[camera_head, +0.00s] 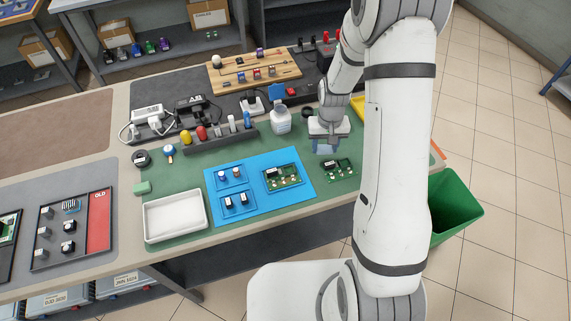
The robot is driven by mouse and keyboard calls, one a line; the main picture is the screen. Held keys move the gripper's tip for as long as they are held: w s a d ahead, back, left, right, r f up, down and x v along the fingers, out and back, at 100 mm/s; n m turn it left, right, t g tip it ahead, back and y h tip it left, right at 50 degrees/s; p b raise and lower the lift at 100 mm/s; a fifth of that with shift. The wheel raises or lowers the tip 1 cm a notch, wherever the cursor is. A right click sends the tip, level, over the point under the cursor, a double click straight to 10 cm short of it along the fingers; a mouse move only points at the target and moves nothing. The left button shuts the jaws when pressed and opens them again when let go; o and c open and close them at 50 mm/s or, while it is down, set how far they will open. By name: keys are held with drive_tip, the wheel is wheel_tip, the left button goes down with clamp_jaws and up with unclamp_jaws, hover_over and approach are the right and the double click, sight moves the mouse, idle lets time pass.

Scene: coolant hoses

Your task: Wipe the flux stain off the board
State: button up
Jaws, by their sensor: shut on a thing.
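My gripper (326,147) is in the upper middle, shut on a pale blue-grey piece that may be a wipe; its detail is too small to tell. It is just above and behind a green circuit board (340,168) on the green mat. I cannot tell whether the piece touches the board. A second green board (284,178) lies in a blue tray section on the blue mat (303,190), left of my gripper. No flux stain can be made out on either board at this size.
A white bottle (282,121) stands left of my gripper. A white empty tray (174,217) and a small green block (142,188) are at the left. Tool holders (222,136) line the back. A green bin (457,207) stands off the right table edge. My arm hides the table's right part.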

drive_tip(key=s+a, duration=0.1)
drive_tip(key=a, duration=0.1)
drive_tip(key=s+a+r+n+b, duration=0.1)
drive_tip(key=s+a, duration=0.1)
drive_tip(key=a, duration=0.1)
drive_tip(key=s+a+n+b, duration=0.1)
drive_tip(key=a, duration=0.1)
drive_tip(key=shift+s+a+r, duration=0.3)
drive_tip(key=shift+a+r, duration=0.05)
drive_tip(key=shift+a, duration=0.05)
drive_tip(key=n+b, duration=0.1)
approach(291, 184)
drive_tip(key=shift+s+a+f, duration=0.15)
drive_tip(key=shift+a+f, duration=0.25)
drive_tip(key=shift+a, duration=0.4)
drive_tip(key=shift+f+b, duration=1.75)
drive_tip(key=shift+f, duration=0.75)
drive_tip(key=shift+f+b, duration=0.35)
drive_tip(key=shift+b, duration=0.05)
drive_tip(key=shift+d, duration=0.15)
drive_tip(key=shift+w+d, duration=0.2)
drive_tip(key=shift+d, duration=0.5)
drive_tip(key=shift+a, duration=0.1)
